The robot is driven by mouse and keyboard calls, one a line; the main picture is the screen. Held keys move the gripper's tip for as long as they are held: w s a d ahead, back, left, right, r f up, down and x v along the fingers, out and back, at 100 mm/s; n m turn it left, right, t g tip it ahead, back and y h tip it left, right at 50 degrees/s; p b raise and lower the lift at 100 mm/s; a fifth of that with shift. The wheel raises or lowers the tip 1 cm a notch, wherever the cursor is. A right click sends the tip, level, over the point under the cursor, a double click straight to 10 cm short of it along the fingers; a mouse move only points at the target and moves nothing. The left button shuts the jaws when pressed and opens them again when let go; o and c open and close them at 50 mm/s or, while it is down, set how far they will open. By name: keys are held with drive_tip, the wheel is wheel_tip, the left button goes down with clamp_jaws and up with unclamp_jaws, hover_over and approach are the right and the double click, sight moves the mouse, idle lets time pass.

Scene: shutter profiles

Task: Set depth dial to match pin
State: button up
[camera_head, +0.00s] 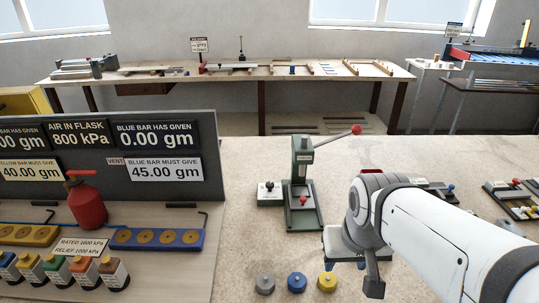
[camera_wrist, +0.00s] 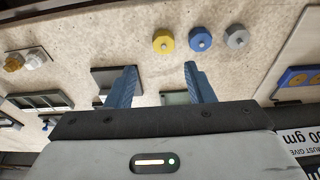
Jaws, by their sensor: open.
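My gripper (camera_wrist: 161,66) is open and empty, with its two blue fingers apart above the table in the wrist view. In the head view my arm reaches in from the right and hides part of the bench behind it. A green press (camera_head: 303,180) with a red-knobbed lever stands left of my arm. A small box with a black knob (camera_head: 270,187) stands beside the press. No dial is clearly marked as the depth dial, and I cannot tell which part is the pin.
Grey (camera_head: 264,284), blue (camera_head: 297,282) and yellow (camera_head: 327,281) discs with centre stubs lie in front of the press. A dark sign panel (camera_head: 110,150) and a red flask (camera_head: 86,203) stand at left. Small fixtures (camera_head: 515,198) lie at right.

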drive_tip(key=w+a+r+p, duration=0.2)
drive_tip(key=w+r, duration=0.1)
drive_tip(key=w, duration=0.6)
drive_tip(key=m+t+h+p, duration=0.1)
drive_tip(key=m+t+p, duration=0.15)
drive_tip(key=p, duration=0.45)
approach(270, 184)
drive_tip(key=w+f, duration=0.1)
drive_tip(key=shift+g, duration=0.35)
drive_tip(key=p+x, duration=0.1)
drive_tip(key=x, duration=0.6)
drive_tip(key=c, duration=0.9)
drive_tip(key=shift+d, duration=0.1)
drive_tip(key=shift+c, duration=0.4)
drive_tip(key=shift+r, duration=0.1)
